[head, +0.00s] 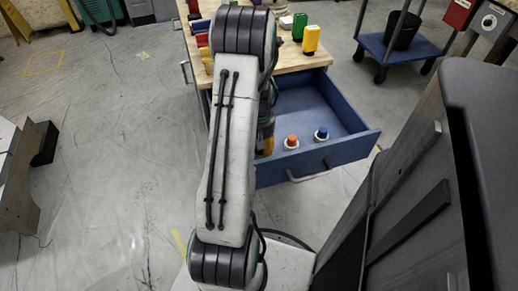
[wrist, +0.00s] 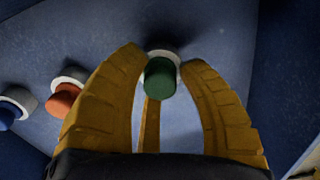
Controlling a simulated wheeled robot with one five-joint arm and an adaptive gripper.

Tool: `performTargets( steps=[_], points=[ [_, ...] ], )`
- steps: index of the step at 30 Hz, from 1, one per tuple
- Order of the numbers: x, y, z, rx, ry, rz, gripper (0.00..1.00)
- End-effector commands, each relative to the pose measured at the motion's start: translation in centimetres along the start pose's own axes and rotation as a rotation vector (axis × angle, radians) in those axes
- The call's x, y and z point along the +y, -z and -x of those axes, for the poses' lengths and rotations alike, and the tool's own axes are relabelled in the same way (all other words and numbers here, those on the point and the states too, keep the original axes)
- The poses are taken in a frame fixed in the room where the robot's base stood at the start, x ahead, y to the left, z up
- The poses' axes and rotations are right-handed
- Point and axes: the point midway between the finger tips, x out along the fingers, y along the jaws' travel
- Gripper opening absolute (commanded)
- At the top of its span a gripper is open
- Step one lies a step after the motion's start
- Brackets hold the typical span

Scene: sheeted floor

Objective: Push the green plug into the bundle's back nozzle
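The green plug (wrist: 160,78) shows in the wrist view, with its white collar (wrist: 162,54) against the blue drawer floor. My gripper (wrist: 163,62) reaches down around it, with one finger on each side and another behind. Narrow gaps seem to show between the side fingers and the plug. In the head view my arm hides the green plug, and only a little of my yellow gripper (head: 267,146) shows over the drawer. I cannot make out a bundle or its back nozzle in either view.
An orange plug (head: 291,142) and a blue plug (head: 321,134) stand in the open blue drawer (head: 345,150). On the worktop (head: 287,62) above stand a yellow item (head: 310,40) and a green item (head: 299,26). A dark grey cabinet (head: 415,190) is close at right.

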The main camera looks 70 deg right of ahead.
Motion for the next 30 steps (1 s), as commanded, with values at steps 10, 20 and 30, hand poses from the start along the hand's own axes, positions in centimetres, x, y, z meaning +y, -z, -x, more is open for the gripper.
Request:
performTargets(
  steps=[10, 20, 30],
  points=[
    [0.0, 0.0, 0.0, 0.0, 0.0, 0.0, 0.04],
    [0.0, 0.0, 0.0, 0.0, 0.0, 0.0, 0.0],
    [0.0, 0.0, 1.0, 0.0, 0.0, 0.0, 0.0]
  ],
)
